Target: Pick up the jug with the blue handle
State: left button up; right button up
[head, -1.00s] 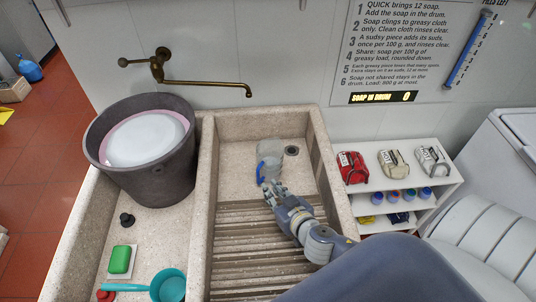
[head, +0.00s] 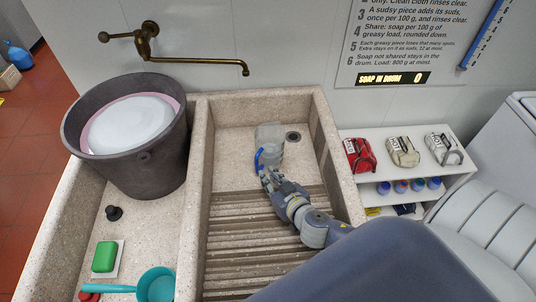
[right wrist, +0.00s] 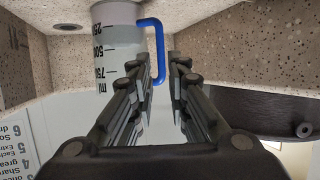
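The jug (head: 269,139) is clear, with a blue handle (head: 258,160). It stands in the stone sink's basin, above the ribbed washboard part and left of the drain. In the right wrist view the jug (right wrist: 117,42) has dark ml markings, and its blue handle (right wrist: 160,24) reaches into the gap between my fingers. My right gripper (head: 269,176) is at the handle side of the jug; in the right wrist view it (right wrist: 163,72) is open, one finger on each side of the handle. Contact cannot be told. My left gripper is not in view.
A dark bucket (head: 150,165) with whitish contents stands left of the basin (head: 195,190). A brass tap (head: 200,64) hangs above. Green soap (head: 104,256) and a teal scoop (head: 156,285) lie lower left. A white shelf (head: 385,190) with bags stands right.

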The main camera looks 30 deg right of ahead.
aim_at(257, 165)
jog(key=shift+p+x, duration=0.8)
jog(key=shift+x, duration=3.9)
jog(key=shift+w+a+r, duration=0.1)
jog(key=shift+a+r, duration=0.05)
jog(key=shift+r, duration=0.05)
jog(key=shift+c, duration=0.3)
jog(key=shift+r, duration=0.1)
grip_shut()
